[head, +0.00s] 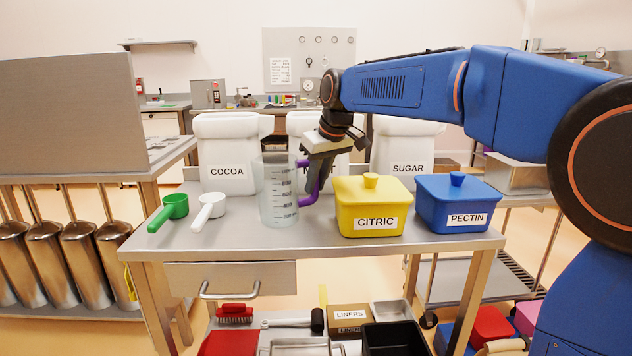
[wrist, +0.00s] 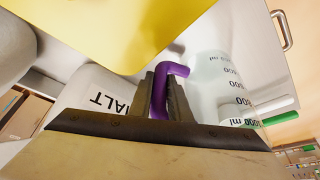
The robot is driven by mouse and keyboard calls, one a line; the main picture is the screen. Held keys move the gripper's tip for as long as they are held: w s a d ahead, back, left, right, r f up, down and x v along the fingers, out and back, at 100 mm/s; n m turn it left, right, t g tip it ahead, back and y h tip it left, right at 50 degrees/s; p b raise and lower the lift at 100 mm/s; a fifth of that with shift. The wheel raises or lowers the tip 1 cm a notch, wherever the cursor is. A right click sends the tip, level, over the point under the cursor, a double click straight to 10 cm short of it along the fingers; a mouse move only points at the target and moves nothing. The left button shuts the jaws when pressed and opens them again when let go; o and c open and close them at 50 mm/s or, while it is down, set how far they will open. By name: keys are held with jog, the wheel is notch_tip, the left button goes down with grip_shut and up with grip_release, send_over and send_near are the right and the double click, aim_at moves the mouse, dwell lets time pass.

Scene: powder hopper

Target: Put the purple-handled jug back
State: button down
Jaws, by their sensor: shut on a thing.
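The purple-handled jug (head: 278,200) is a clear measuring jug with printed volume marks. It stands upright at the middle of the steel table (head: 330,245), and I cannot tell whether its base touches the top. Its purple handle (head: 306,188) faces right. My gripper (head: 313,182) reaches down from above and is shut on the handle. In the wrist view the purple handle (wrist: 170,90) lies between the fingers, with the jug body (wrist: 225,90) to the right. The jug looks empty.
A yellow CITRIC tub (head: 370,205) stands close right of the jug, with a blue PECTIN tub (head: 458,202) beyond. White COCOA (head: 226,150) and SUGAR (head: 405,150) hoppers stand behind. Green (head: 170,211) and white (head: 208,210) scoops lie to the left. The front table edge is clear.

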jog(key=c, duration=1.9)
grip_release()
jog(key=v, duration=1.2)
jog(key=shift+r, duration=0.1)
